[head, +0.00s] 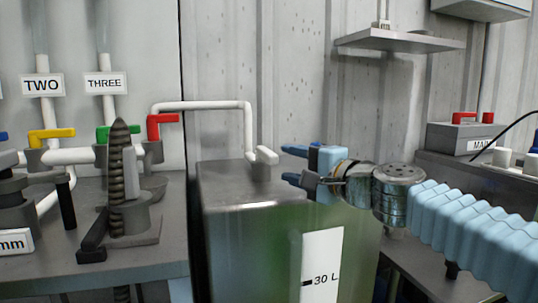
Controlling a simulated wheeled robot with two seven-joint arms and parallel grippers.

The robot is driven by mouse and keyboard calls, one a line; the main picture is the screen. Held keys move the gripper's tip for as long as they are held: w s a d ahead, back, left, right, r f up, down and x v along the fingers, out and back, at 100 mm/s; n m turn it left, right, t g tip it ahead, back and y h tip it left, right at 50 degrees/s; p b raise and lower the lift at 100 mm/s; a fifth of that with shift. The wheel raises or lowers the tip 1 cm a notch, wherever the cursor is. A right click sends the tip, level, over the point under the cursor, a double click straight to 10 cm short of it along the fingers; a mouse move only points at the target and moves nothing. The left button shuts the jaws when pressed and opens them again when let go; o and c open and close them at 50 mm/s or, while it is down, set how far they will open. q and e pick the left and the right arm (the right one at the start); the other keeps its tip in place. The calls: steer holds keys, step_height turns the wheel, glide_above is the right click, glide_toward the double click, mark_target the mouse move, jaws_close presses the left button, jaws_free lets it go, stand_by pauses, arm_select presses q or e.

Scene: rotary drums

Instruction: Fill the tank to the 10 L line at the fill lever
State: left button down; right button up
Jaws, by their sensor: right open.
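The tank (255,240) stands in the middle, a tall box with a grey top and a greenish front. Its white scale strip (322,255) shows a 30 L mark; the 10 L line is out of frame, and I cannot make out a liquid level. A white pipe (205,105) runs from near a red lever (163,118) to a white outlet end (262,156) at the tank top. I cannot tell which lever is the fill lever. My right gripper (288,165) is open and empty, its blue fingers pointing left, just right of the outlet end. My left gripper is out of view.
Yellow (51,134) and green (104,132) levers sit left of the red one, under signs TWO and THREE. A ribbed dark rod (119,150) stands on the left bench (165,235). A grey box (465,137) with red parts is at right. A shelf (400,41) hangs above.

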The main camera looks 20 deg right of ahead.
mark_target(278, 160)
steer(key=p+x, duration=0.1)
steer(key=x, duration=0.6)
steer(key=shift+w+a, duration=0.1)
steer(key=shift+w, duration=0.15)
jaws_close()
